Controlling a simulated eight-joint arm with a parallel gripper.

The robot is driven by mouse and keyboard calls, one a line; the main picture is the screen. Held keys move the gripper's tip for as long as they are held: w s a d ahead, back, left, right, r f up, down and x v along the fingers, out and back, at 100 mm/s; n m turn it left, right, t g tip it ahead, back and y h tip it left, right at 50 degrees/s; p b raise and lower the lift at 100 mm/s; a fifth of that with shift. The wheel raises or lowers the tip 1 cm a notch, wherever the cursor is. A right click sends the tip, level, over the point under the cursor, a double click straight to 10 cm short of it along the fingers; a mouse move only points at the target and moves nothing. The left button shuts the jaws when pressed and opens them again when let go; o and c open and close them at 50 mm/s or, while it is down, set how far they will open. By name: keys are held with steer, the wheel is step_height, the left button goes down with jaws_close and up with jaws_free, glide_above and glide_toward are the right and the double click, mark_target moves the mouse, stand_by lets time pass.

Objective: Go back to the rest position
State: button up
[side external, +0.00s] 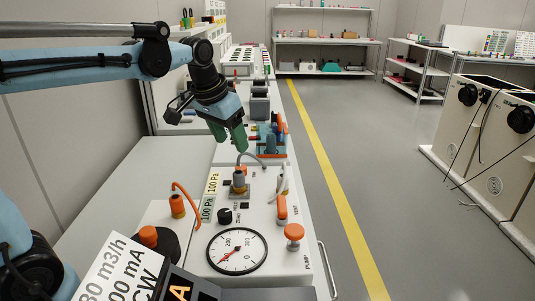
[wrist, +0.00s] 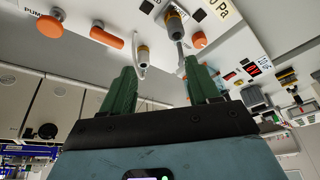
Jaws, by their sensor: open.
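My gripper (side external: 228,134) has green fingers and hangs above the cabinet row in the side external view, over the panel with the grey connector. In the wrist view its two fingers (wrist: 162,90) stand apart with nothing between them. A grey connector with a cable (side external: 239,178) stands on the white panel below and nearer the camera than the fingers, apart from them. It seems to be the grey and orange connector (wrist: 176,24) beyond the fingertips in the wrist view.
A blue and orange device (side external: 271,140) stands behind. The floor to the right (side external: 345,130) is clear.

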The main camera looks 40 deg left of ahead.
steer(key=s+d+f+t, duration=0.3)
steer(key=s+f, duration=0.5)
steer(key=s, duration=0.3)
steer(key=shift+d+m+h, duration=0.3)
steer(key=shift+d, duration=0.55)
steer(key=w+a+r+m+g, duration=0.1)
steer(key=w+a+r+g, duration=0.2)
steer(key=w, duration=0.4)
steer(key=w+a+r+m+g, duration=0.1)
steer(key=w+a+r, duration=0.1)
steer(key=w+a, duration=0.3)
steer(key=w+a+r+m+g, duration=0.1)
steer(key=w+a+r, duration=0.2)
steer(key=w, duration=0.5)
steer(key=w+a+f, duration=0.1)
steer(key=f, duration=0.4)
steer(key=a+f+m+g, duration=0.1)
steer(key=f, duration=0.4)
steer(key=w+a+f+g, duration=0.1)
steer(key=f, duration=0.5)
steer(key=shift+w+a+m, duration=0.3)
steer(key=shift+w+a, duration=0.05)
steer(key=shift+a, duration=0.05)
